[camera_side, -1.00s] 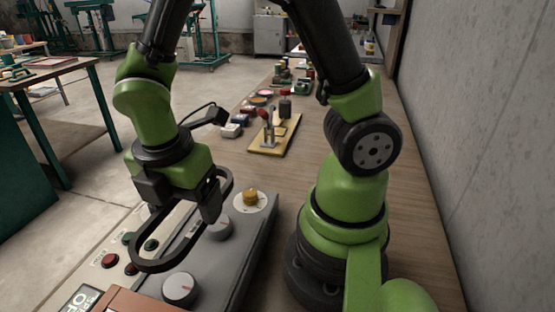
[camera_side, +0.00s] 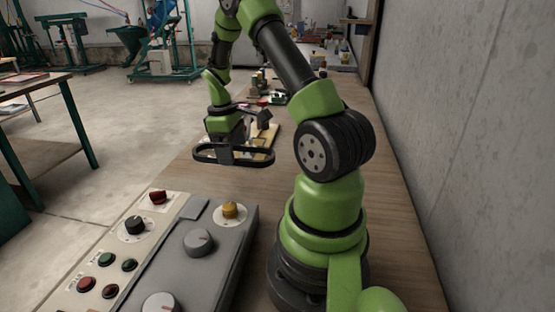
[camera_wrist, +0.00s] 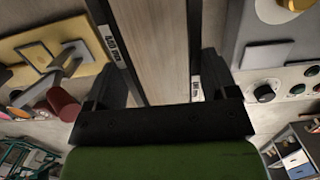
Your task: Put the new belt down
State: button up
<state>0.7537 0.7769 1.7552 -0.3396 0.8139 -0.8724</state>
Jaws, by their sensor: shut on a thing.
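The new belt (camera_side: 262,157) is a black oblong loop. My gripper (camera_side: 227,152) is shut on it and holds it flat above the wooden bench. In the wrist view the belt (camera_wrist: 111,50) shows as two long dark strips with white printed labels, running away from my gripper (camera_wrist: 165,95); its far end is out of that view. Whether the belt touches anything below it, I cannot tell.
A pale yellow board (camera_wrist: 85,28) with metal and red parts lies beside the belt; it shows partly hidden behind my gripper in the side view (camera_side: 263,138). A grey control panel (camera_side: 225,245) with knobs and buttons stands nearer the camera. Bare bench (camera_side: 245,183) lies between.

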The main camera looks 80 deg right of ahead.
aim_at(238, 189)
notch_tip(238, 189, down, 10)
jog(key=shift+s+r, duration=0.1)
jog(key=shift+r, duration=0.05)
dwell(0.4)
jog(key=o, duration=0.9)
jog(key=shift+c, duration=0.2)
